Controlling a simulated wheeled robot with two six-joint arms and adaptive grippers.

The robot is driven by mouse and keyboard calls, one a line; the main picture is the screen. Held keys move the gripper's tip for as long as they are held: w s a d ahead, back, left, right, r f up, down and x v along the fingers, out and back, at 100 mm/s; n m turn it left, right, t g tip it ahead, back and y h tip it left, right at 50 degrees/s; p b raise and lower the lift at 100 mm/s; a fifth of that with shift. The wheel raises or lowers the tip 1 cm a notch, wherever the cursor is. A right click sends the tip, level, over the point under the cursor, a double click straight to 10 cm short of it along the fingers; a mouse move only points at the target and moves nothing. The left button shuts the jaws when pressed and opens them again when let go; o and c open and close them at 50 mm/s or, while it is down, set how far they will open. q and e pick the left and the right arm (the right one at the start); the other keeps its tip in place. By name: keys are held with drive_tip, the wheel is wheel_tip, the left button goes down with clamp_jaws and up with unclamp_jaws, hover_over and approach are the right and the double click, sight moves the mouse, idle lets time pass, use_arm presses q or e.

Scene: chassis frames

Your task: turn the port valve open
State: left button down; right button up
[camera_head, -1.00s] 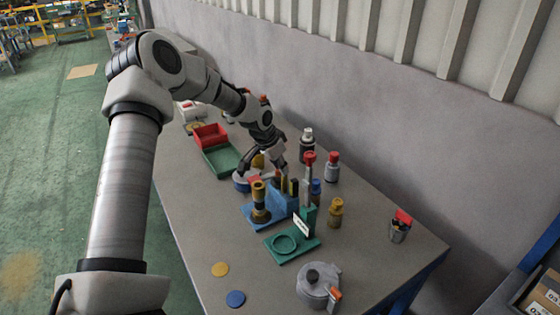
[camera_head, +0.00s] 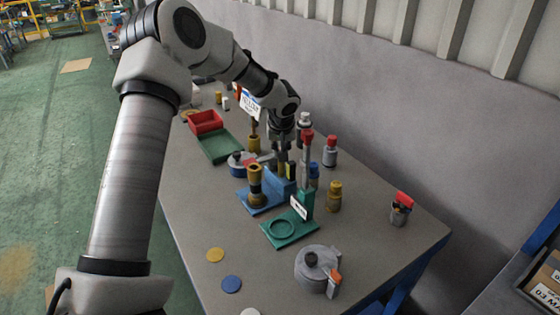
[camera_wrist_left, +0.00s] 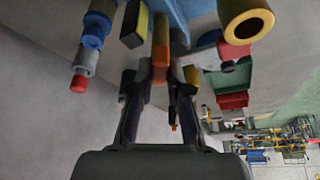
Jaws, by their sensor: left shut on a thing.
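A similar grey-blue round body (camera_head: 237,158) with a red part stands farther back, partly hidden. I cannot tell which is the port valve. My left gripper (camera_head: 283,170) points down at the blue stand (camera_head: 282,187). In the left wrist view it (camera_wrist_left: 160,74) is shut on a slim orange-brown piece (camera_wrist_left: 160,45) at the stand (camera_wrist_left: 178,12). I cannot tell whether that piece is lifted.
A yellow-black block (camera_wrist_left: 135,26) stands close beside the held piece. A brass cylinder (camera_head: 255,180), a green stand (camera_head: 283,228) with a red-topped post, and several bottles crowd around. A red bin (camera_head: 206,122) lies behind.

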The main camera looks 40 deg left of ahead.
use_arm(q)
drive_tip(key=shift+w+n+y+b, duration=0.1)
drive_tip(key=shift+n+y+b, duration=0.2)
drive_tip(key=shift+n+b, duration=0.55)
drive_tip(key=c, duration=1.1)
unclamp_jaws()
drive_tip(key=shift+g, duration=0.3)
drive_tip(key=v, duration=1.2)
